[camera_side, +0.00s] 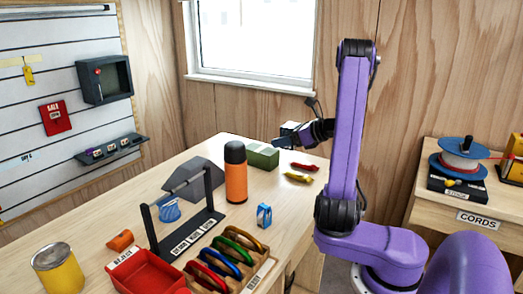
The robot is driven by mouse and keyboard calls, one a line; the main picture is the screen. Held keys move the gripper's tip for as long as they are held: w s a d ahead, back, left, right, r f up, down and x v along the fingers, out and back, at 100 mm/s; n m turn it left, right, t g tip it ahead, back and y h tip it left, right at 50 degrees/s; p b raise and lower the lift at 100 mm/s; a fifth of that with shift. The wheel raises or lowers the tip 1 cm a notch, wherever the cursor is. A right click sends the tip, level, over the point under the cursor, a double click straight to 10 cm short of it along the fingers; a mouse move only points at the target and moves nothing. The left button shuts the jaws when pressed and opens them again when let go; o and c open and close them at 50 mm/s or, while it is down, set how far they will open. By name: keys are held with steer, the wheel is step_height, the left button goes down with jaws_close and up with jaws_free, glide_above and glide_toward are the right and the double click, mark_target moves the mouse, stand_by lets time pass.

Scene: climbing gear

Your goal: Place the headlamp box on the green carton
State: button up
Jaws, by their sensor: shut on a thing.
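The green carton (262,156) stands on the wooden bench near its back edge, right of an orange bottle. My gripper (291,136) reaches in from the right and is just above and right of the carton. It is shut on a small dark box with a pale top (289,127), which I take to be the headlamp box. The box is partly hidden by my gripper, and its label cannot be read. From this side I cannot tell whether the box touches the carton or hangs clear of it.
The orange bottle (236,174) with a black cap stands close left of the carton. Red (304,166) and yellow (298,178) pieces lie to its right. A grey wedge (193,178), a black rack (187,237), a blue device (264,215), a red bin (147,274) and colored carabiners (226,257) occupy the bench.

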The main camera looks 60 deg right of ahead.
steer(key=w+d+r, duration=0.3)
steer(key=w+r, duration=0.1)
steer(key=w, duration=0.2)
glide_above(257, 148)
step_height(257, 148, down, 10)
steer(key=shift+s+r, duration=0.15)
steer(key=shift+d+f, duration=0.15)
steer(key=shift+f, duration=0.1)
steer(key=shift+w+f, duration=0.2)
steer(key=shift+f, duration=1.35)
steer(key=shift+f, duration=0.15)
steer(key=o, duration=1.1)
